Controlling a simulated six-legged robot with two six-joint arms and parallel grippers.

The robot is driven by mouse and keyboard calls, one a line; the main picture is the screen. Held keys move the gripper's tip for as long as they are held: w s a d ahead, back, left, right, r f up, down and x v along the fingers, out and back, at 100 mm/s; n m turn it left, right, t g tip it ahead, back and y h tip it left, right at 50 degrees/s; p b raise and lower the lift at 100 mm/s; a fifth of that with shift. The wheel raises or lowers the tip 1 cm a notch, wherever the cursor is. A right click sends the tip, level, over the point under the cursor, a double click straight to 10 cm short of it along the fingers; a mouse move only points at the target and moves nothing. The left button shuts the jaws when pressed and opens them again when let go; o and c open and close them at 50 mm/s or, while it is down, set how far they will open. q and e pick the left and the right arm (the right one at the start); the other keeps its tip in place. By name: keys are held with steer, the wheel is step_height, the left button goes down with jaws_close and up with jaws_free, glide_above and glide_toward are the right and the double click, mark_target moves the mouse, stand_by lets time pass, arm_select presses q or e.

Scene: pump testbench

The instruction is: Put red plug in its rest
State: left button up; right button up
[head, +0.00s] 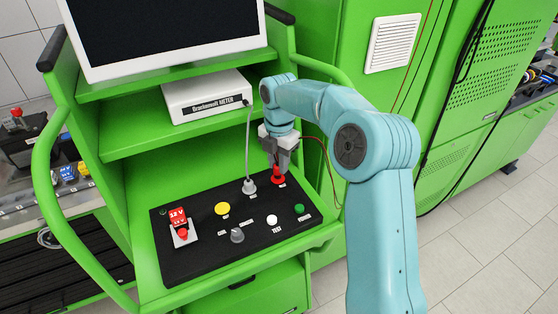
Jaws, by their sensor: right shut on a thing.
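My right gripper (279,160) reaches in from the right and points down over the back right of the black control panel (190,265). It is shut on the red plug (278,176), which stands about upright. The plug's lower end is at a red base on the panel; I cannot tell whether it is fully seated. A thin red cable (327,165) runs from behind the gripper down to the right. The gripper fingers hide the top of the plug. My left gripper is not in view.
A grey plug (249,186) with a grey cable stands just left of the red plug. The panel bears yellow (222,208), white (272,219) and green (299,208) buttons, a grey knob (237,235) and a red switch (182,233). A white meter (206,96) sits on the shelf above.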

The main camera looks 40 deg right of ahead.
steer(key=shift+f+b, duration=0.55)
steer(key=shift+f, duration=0.5)
stand_by(0.8)
steer(key=o, duration=1.4)
steer(key=shift+c, duration=0.2)
steer(key=shift+r+p, duration=3.75)
steer(key=shift+r, duration=0.3)
steer(key=shift+f, duration=0.1)
